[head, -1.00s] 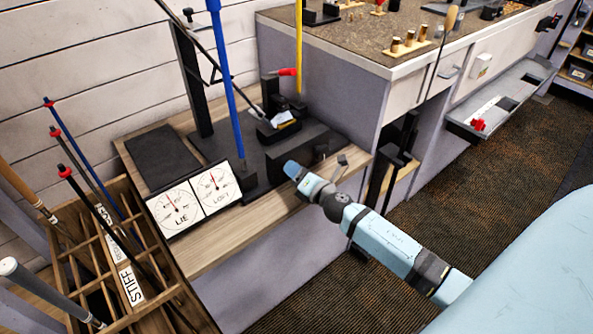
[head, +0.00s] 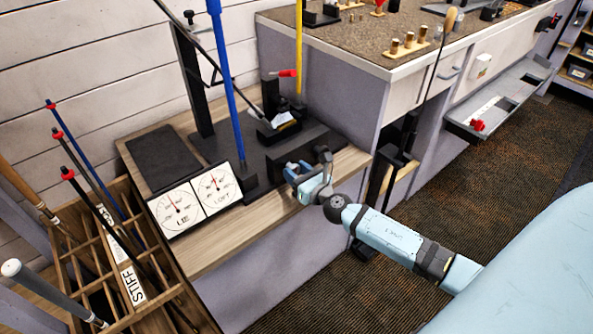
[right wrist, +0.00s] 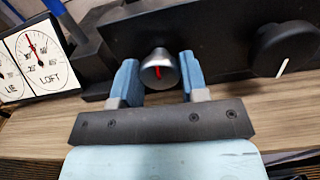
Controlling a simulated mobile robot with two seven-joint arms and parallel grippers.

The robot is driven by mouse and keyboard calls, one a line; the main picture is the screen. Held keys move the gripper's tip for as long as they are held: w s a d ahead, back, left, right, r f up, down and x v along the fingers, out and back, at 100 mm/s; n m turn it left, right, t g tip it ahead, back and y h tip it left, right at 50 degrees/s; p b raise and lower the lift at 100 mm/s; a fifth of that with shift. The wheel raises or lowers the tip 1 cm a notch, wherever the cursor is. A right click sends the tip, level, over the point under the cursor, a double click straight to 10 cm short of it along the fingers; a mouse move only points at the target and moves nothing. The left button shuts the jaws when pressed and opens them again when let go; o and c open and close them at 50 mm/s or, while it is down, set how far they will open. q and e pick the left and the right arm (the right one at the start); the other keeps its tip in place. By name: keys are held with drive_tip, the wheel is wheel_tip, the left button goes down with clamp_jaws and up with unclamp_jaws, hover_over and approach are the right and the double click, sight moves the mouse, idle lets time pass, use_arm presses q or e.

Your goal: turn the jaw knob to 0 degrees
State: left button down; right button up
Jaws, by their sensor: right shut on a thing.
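My right gripper (right wrist: 160,80) has its two blue fingers on either side of a silver knob (right wrist: 158,70) in the right wrist view. It is shut on this knob, which has a red line running nearly upright across its face. The knob sits on the front of a black machine block. A larger black knob (right wrist: 286,50) with a white line is to its right, clear of the fingers. In the head view my right gripper (head: 309,170) is at the front of the black machine (head: 272,155) and hides the knob. My left gripper is not in view.
The LIE gauge (head: 176,210) and LOFT gauge (head: 216,188) stand left of the gripper on the wooden bench (head: 225,235). A blue shaft (head: 228,90) rises behind. A wooden club rack (head: 122,250) is at the left. The carpet (head: 450,180) at the right is open.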

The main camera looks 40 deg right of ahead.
drive_tip(key=shift+n, duration=0.4)
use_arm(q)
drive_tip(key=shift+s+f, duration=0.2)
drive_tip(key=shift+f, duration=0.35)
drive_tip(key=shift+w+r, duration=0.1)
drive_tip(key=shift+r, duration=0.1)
use_arm(e)
drive_tip(key=o, duration=0.9)
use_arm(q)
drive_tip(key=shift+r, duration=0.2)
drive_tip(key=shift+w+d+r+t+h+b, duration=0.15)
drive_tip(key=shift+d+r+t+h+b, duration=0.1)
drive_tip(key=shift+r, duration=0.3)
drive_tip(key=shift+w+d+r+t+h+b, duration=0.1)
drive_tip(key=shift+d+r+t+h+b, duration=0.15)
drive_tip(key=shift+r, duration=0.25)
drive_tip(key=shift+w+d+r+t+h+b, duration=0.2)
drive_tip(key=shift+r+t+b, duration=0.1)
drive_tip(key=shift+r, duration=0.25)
use_arm(e)
drive_tip(key=shift+s+d, duration=0.2)
drive_tip(key=shift+s, duration=2.1)
drive_tip(key=shift+s+d, duration=0.15)
drive_tip(key=shift+s, duration=2.15)
drive_tip(key=shift+s+d, duration=0.2)
drive_tip(key=shift+s, duration=2.1)
